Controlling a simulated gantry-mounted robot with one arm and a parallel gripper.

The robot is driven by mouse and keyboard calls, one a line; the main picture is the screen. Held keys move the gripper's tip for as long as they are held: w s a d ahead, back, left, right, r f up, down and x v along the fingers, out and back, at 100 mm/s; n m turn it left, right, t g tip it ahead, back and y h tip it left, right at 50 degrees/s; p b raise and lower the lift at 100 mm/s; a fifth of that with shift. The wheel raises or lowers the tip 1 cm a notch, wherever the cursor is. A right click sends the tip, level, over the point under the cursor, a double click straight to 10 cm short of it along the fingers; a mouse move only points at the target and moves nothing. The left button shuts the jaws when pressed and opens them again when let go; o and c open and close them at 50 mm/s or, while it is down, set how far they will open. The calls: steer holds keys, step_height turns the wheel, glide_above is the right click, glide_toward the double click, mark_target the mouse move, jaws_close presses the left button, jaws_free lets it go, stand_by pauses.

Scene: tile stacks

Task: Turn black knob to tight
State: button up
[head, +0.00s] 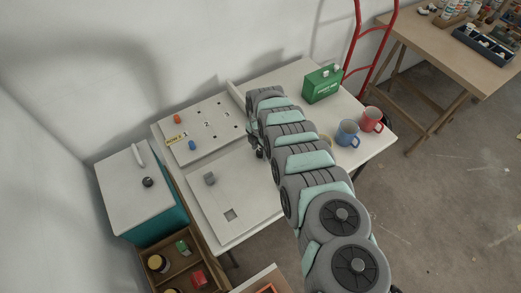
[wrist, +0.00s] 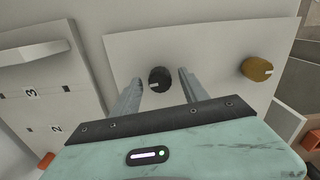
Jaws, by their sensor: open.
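The black knob (wrist: 161,76) sits on a pale panel (wrist: 215,45) in the wrist view. A short white mark shows on the knob, toward its lower left. My gripper (wrist: 162,78) is open, with one finger on each side of the knob. I cannot tell whether either finger touches it. No "tight" label is readable. In the head view my arm covers the area of the knob, and the knob cannot be made out there.
A brownish-yellow knob (wrist: 257,69) is on the same panel, to the right. A numbered board (head: 205,127) lies left of my arm. A green box (head: 322,84), a blue mug (head: 347,133) and a red mug (head: 371,119) stand on the table to the right.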

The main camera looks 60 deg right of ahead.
steer(key=shift+c, duration=0.4)
jaws_close()
